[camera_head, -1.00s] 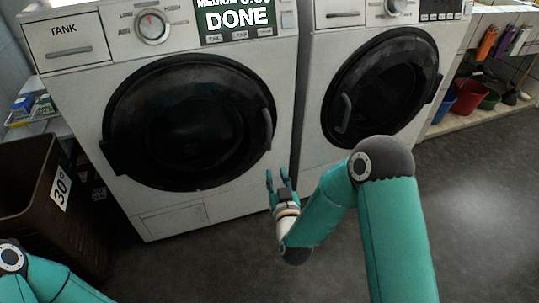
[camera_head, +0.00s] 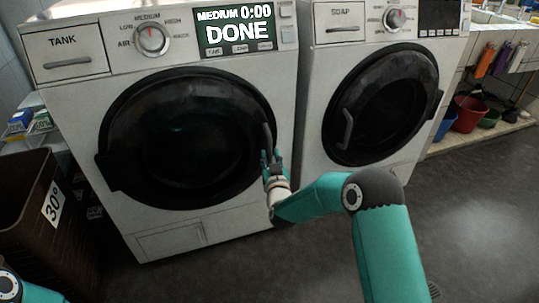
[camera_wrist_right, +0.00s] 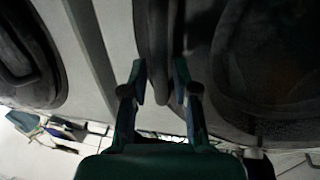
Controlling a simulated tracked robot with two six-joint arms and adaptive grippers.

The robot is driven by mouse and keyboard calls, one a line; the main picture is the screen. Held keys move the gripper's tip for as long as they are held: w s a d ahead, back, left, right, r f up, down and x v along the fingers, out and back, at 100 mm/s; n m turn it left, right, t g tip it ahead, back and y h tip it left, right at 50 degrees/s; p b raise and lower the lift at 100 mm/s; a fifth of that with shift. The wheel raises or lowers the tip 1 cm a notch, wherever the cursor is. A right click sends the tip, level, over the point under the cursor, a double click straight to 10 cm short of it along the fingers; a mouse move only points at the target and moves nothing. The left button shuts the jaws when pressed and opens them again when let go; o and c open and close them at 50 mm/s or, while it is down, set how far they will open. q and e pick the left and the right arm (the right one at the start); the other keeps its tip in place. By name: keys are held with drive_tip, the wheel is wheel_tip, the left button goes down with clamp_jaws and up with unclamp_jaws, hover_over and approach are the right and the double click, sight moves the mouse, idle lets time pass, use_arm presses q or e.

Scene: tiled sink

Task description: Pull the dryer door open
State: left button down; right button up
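The dryer (camera_head: 75,110) is the white left machine, with a TANK drawer and a screen reading DONE. Its round dark door (camera_head: 185,140) is closed. The door's dark upright handle (camera_head: 267,138) is on the right rim. My right gripper (camera_head: 270,158) is at the handle's lower part. In the right wrist view, its two fingers (camera_wrist_right: 160,82) are apart, with the dark handle (camera_wrist_right: 156,45) running between or just beyond them; contact is not clear. My left gripper is out of view; only a bit of my left arm shows at the lower left.
A white washer (camera_head: 313,110) with a SOAP drawer and closed dark door stands close on the right. A brown basket (camera_head: 30,215) marked 30° stands at the left. Coloured buckets (camera_head: 467,112) sit at the far right. The floor (camera_head: 470,210) in front is clear.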

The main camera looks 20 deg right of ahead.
drive_tip(key=shift+w+d, duration=0.25)
drive_tip(key=shift+w, duration=1.05)
clamp_jaws()
drive_tip(key=shift+a, duration=0.1)
